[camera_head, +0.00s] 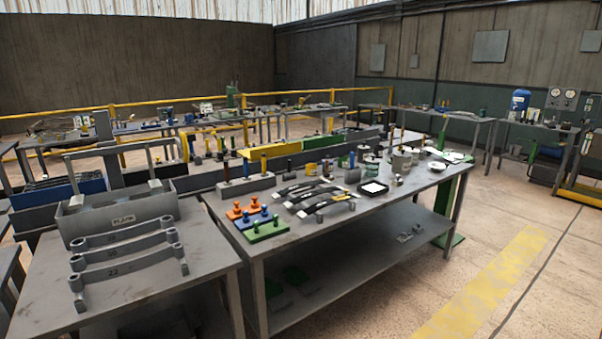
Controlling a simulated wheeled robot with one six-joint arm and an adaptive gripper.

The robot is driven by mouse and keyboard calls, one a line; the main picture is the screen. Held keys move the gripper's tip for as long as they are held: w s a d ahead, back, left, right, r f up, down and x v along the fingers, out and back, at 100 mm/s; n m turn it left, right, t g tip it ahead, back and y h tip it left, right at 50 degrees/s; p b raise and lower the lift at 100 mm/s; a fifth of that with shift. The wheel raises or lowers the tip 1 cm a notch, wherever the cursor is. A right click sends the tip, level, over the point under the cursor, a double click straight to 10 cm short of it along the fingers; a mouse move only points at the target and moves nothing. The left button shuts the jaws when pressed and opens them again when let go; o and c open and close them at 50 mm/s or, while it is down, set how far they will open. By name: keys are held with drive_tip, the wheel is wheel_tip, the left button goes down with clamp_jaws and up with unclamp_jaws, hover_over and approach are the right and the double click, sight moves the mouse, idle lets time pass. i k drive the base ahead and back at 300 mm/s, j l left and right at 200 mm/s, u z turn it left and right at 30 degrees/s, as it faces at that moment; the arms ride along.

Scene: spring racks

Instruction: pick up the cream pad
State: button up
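A small pale, cream-white square pad (374,187) lies flat on the grey metal table (330,225) in the middle of the view. It has a dark border, which may be a shallow tray or frame under it; I cannot tell which. It is near the table's front right edge, with its top uncovered. My gripper is not in view.
Curved dark springs (312,193) lie left of the pad. Orange, blue and green (266,231) peg blocks stand at the front left corner. Small pots and white dishes (452,157) crowd the right end. Open floor with a yellow stripe (485,290) lies in front.

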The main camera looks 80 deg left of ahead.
sight(398, 182)
drive_tip(key=u, duration=1.85)
drive_tip(key=i+l+u, duration=0.45)
drive_tip(key=l+u, duration=0.25)
drive_tip(key=i+l, duration=0.15)
drive_tip(key=l, duration=0.15)
drive_tip(key=i+l+u, duration=0.1)
drive_tip(key=l, duration=0.25)
drive_tip(key=i+l, duration=0.2)
drive_tip(key=l, duration=0.15)
drive_tip(key=i+l+u, duration=0.15)
drive_tip(key=l, duration=0.15)
drive_tip(key=i+l, duration=0.15)
drive_tip(key=l, duration=0.2)
drive_tip(key=i+l+u, duration=0.1)
drive_tip(key=l, duration=0.25)
drive_tip(key=i+l, duration=0.1)
drive_tip(key=l, duration=0.25)
drive_tip(key=i+l, duration=0.1)
drive_tip(key=l, duration=0.2)
drive_tip(key=i+l, duration=0.15)
drive_tip(key=l, duration=0.2)
